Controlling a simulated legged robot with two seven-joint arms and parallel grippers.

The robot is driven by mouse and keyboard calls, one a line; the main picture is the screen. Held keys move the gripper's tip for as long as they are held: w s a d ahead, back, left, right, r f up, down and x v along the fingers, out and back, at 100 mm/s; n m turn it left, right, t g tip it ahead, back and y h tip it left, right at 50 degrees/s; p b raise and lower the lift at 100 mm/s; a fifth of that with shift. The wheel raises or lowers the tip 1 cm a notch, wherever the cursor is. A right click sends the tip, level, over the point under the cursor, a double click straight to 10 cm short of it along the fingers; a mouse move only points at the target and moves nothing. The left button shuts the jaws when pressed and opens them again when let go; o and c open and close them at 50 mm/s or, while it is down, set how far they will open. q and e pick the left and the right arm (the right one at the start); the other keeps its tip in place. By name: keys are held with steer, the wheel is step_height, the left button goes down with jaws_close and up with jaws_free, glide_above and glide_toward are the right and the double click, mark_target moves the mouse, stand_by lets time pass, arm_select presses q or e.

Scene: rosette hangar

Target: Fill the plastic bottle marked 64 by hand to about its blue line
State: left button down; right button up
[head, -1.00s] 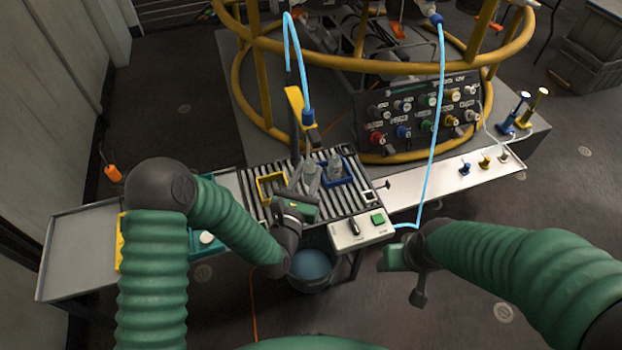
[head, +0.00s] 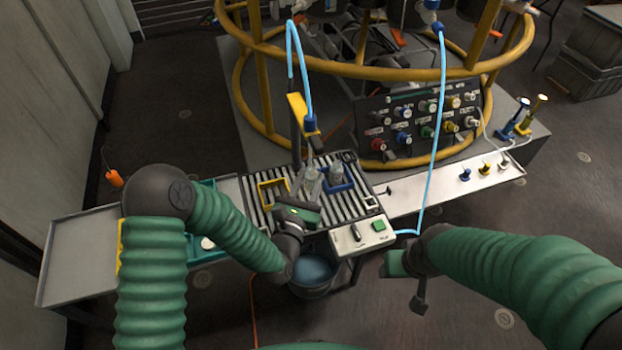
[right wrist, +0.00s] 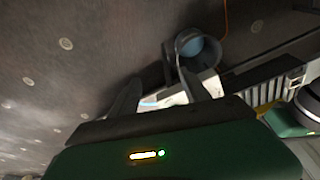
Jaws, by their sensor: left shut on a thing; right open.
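A clear plastic bottle (head: 310,180) stands over the slatted rack (head: 365,195), its top just below the blue nozzle (head: 310,123). My left gripper (head: 303,200) is shut on this bottle from the near side. The number, blue line and water level are too small to read. A second clear bottle (head: 337,174) stands in a blue holder (head: 344,186) just to the right. My right gripper (head: 390,263) is open and empty, right of the control box. Its fingers also show apart in the right wrist view (right wrist: 160,92).
An empty yellow holder (head: 262,193) is on the rack's left side. A control box (head: 350,238) with a green button (head: 379,225) and a dark lever sits at the rack's front. A bucket (head: 312,287) stands below. A light-blue hose (head: 434,130) hangs at the right.

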jaws_close()
stand_by(1.4)
